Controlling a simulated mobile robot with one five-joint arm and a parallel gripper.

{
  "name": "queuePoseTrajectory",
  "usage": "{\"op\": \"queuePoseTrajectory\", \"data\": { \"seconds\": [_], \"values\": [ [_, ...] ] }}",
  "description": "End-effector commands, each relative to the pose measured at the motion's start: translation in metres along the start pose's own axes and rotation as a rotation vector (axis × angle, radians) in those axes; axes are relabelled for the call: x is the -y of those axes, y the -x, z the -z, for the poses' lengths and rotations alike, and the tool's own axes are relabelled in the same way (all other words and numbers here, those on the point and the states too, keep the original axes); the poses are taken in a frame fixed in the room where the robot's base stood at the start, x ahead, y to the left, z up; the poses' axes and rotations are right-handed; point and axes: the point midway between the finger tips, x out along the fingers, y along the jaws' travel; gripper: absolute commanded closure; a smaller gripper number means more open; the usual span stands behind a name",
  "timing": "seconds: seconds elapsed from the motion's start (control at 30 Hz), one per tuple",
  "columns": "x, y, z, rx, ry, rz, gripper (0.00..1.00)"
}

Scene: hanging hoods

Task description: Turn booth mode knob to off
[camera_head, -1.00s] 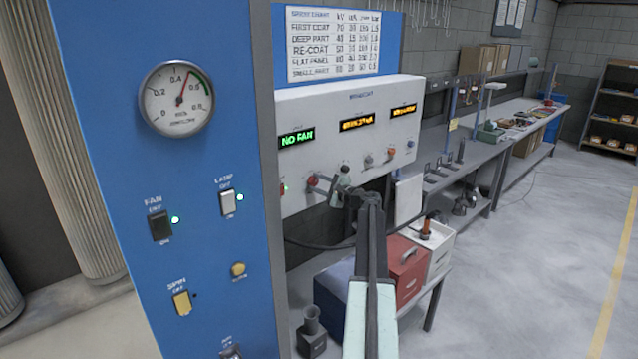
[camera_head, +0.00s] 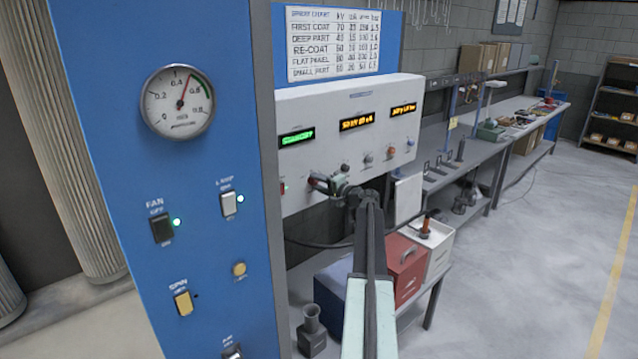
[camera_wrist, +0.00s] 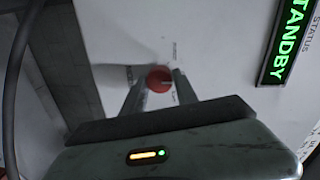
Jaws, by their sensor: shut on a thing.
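The grey control unit (camera_head: 365,95) carries three lit displays and a row of knobs. A red knob (camera_wrist: 159,79) sits between my gripper's two fingers (camera_wrist: 157,90) in the wrist view, and the fingers are shut on it. In the head view my gripper (camera_head: 325,184) reaches the red knob (camera_head: 314,181) at the lower left of the unit's face and partly hides it. The status display (camera_wrist: 289,38) reads STANDBY in green; in the head view the green display (camera_head: 297,138) is too blurred to read. The label beside the knob is too small to read.
A blue panel (camera_head: 120,60) with a gauge (camera_head: 178,101) and switches stands close on the left. A red box (camera_head: 402,272) and a white box (camera_head: 434,248) stand below the unit. A workbench (camera_head: 520,112) runs back right. The floor at right is clear.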

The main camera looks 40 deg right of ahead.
Motion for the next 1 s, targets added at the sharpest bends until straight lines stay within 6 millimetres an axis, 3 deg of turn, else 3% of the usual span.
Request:
{"op": "queuePoseTrajectory", "data": {
  "seconds": [0.47, 0.5, 0.57, 1.0],
  "values": [
    [-0.0014, 0.0005, -0.0014, 0.003, 0.018, -0.005, 1.00],
    [-0.0014, 0.0006, -0.0014, 0.003, 0.018, -0.005, 0.62],
    [-0.0014, 0.0005, -0.0014, 0.003, 0.018, -0.005, 0.45],
    [-0.0003, 0.0080, -0.0008, 0.000, 0.016, -0.002, 0.43]
  ]
}}
